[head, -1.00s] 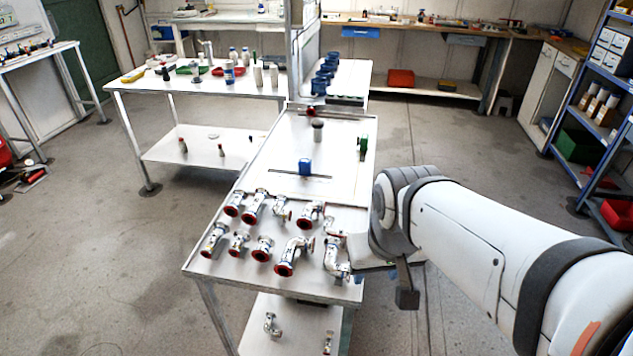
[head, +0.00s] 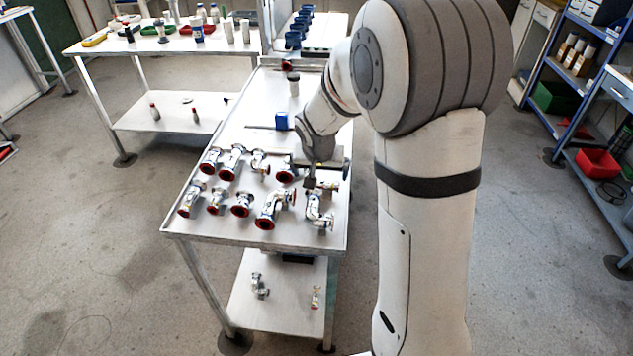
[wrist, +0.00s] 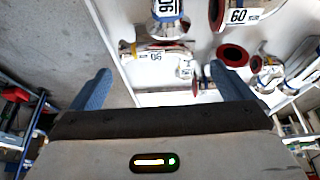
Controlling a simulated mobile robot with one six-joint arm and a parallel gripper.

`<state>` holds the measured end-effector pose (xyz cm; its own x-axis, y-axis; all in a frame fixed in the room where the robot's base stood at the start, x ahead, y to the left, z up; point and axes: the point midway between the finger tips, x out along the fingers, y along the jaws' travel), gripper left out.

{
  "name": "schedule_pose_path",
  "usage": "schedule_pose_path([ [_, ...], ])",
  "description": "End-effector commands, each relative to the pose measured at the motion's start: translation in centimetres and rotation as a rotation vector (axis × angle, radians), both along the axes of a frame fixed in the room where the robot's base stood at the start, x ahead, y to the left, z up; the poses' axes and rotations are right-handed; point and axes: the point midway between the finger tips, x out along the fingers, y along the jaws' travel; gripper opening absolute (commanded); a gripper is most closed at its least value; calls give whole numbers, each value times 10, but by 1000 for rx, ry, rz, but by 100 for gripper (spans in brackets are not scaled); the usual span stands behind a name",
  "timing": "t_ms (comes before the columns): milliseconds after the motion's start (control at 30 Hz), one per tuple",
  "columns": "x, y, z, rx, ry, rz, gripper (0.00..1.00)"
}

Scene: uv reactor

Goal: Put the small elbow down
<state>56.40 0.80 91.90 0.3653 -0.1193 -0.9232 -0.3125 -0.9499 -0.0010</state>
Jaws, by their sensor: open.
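Several metal pipe fittings with red-rimmed ends lie on the near half of the steel table (head: 260,233). I cannot tell for sure which is the small elbow. In the wrist view a small labelled fitting (wrist: 155,55) lies near the table edge, ahead of and between the fingers. My gripper (wrist: 158,84) is open, its two blue fingers wide apart, with nothing held. In the head view my gripper (head: 318,180) is over the table's right side, partly hidden by my arm. A bent fitting (head: 318,212) lies just in front of it.
Other fittings sit close by, including a large bend (head: 272,208). A blue-topped item (head: 282,121) stands farther back on the table. The lower shelf (head: 240,310) holds an elbow (head: 260,286) and a small fitting (head: 316,297). Blue shelving (head: 590,110) stands at right.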

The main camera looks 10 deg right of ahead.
Motion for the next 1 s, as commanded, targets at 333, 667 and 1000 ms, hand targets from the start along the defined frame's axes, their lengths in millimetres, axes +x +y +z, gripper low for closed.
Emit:
schedule_pose_path([
  [333, 15, -7, -38, -1, 6, 1, 100],
  [667, 25, -9, -62, 0, 2, 2, 100],
  [1000, 25, -9, -61, -1, 1, 3, 84],
])
